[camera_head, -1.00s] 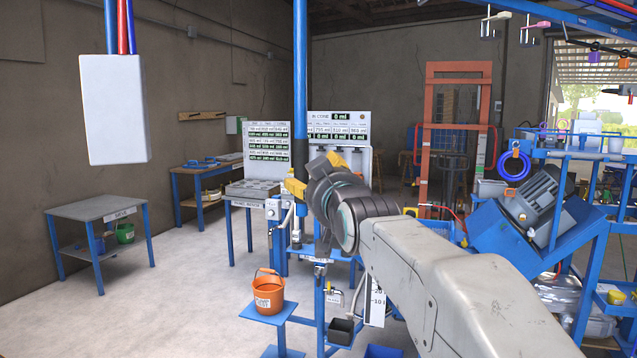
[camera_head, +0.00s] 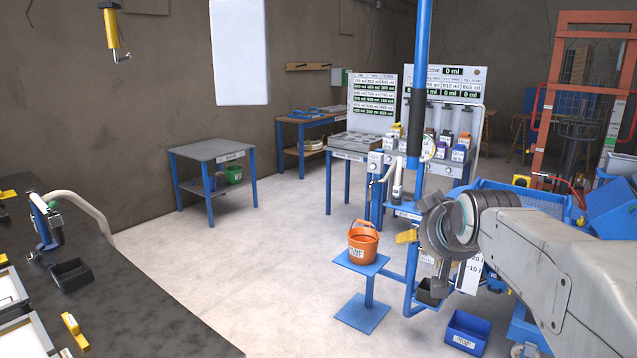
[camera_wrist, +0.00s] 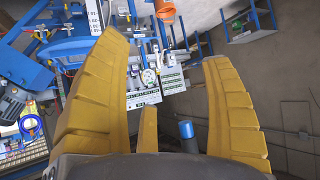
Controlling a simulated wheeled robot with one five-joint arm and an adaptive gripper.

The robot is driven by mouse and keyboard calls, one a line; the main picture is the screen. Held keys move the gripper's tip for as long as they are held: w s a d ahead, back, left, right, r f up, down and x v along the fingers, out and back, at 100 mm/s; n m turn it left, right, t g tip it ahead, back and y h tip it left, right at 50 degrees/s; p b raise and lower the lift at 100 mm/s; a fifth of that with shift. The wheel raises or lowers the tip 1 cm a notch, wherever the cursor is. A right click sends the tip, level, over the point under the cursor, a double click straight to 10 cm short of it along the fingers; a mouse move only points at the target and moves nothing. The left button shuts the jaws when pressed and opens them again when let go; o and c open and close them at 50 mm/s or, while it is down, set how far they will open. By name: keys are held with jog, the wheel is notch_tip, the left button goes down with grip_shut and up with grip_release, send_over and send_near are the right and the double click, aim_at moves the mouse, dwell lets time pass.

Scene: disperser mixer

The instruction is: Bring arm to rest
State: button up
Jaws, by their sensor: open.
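My arm reaches in from the right side of the head view, its grey links ending in a dark wrist. My gripper (camera_head: 407,236) shows there as a yellow finger at the wrist's left side, partly hidden by the wrist. In the wrist view my gripper (camera_wrist: 172,75) has its yellow fingers spread wide apart. Nothing sits between the fingers; the workshop shows far behind them. The wrist view appears turned, with the floor and benches toward the top.
An orange bucket (camera_head: 362,243) stands on a small blue stand (camera_head: 361,262) left of my gripper. A blue post (camera_head: 420,80) rises close behind it. A dark worktop (camera_head: 150,310) lies at the left. Open floor (camera_head: 270,250) lies between. A blue bin (camera_head: 468,332) is below my arm.

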jog(key=s+a+f+g, duration=0.1)
jog(key=s+f, duration=0.4)
jog(key=s, duration=0.5)
jog(key=s+a+f+g, duration=0.1)
jog(key=s+f+g, duration=0.3)
jog(key=s, duration=0.6)
jog(key=s+a+f+g, duration=0.1)
jog(key=s+f+g, duration=0.1)
jog(key=s+f, duration=0.6)
jog(key=s, duration=0.2)
jog(key=shift+s+f+n+y, duration=0.15)
jog(key=shift+s+n+y, duration=0.15)
jog(key=shift+n+y, duration=0.1)
